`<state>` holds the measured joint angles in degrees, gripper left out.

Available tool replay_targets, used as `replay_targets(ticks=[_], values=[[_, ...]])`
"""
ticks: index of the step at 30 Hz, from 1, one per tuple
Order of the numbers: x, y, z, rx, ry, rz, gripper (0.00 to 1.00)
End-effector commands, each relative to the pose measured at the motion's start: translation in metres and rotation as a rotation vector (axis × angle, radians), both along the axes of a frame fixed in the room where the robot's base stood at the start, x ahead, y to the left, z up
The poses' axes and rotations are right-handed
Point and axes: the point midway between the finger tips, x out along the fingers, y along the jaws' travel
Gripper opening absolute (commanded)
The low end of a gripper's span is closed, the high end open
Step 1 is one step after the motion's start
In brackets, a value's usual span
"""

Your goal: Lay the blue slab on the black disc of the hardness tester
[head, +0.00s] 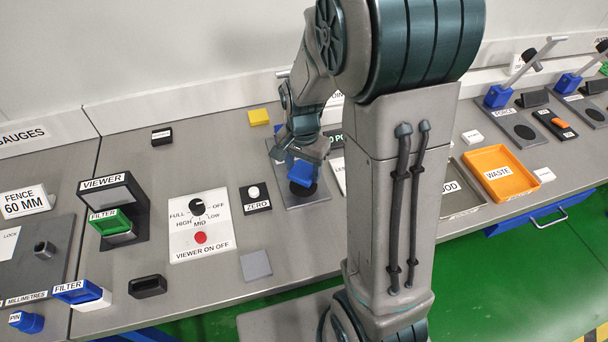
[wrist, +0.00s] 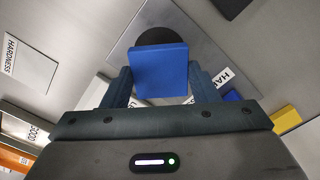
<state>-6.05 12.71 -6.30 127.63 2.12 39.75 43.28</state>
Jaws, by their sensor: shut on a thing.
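My gripper (head: 303,158) is shut on the blue slab (head: 301,173). In the wrist view the slab (wrist: 158,72) sits between the two fingers (wrist: 162,84), its broad face toward the camera. I cannot tell whether slab and disc touch. My arm hides part of the tester in the head view.
A yellow block (head: 259,117) lies behind the plate. A ZERO button box (head: 256,197) stands to its left, and a viewer panel (head: 201,228) is further left. A grey square tile (head: 256,265) lies near the front edge. An orange waste tray (head: 495,172) is at the right.

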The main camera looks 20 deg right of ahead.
Motion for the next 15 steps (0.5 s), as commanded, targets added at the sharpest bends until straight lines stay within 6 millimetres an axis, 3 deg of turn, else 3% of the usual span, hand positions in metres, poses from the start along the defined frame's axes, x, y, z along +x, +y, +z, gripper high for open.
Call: replay_targets(ticks=[7, 15], values=[[-0.001, 0.0, -0.032, 0.0, 0.004, 0.0, 0.31], [0.0, 0.0, -0.039, 0.0, 0.0, 0.0, 0.31]])
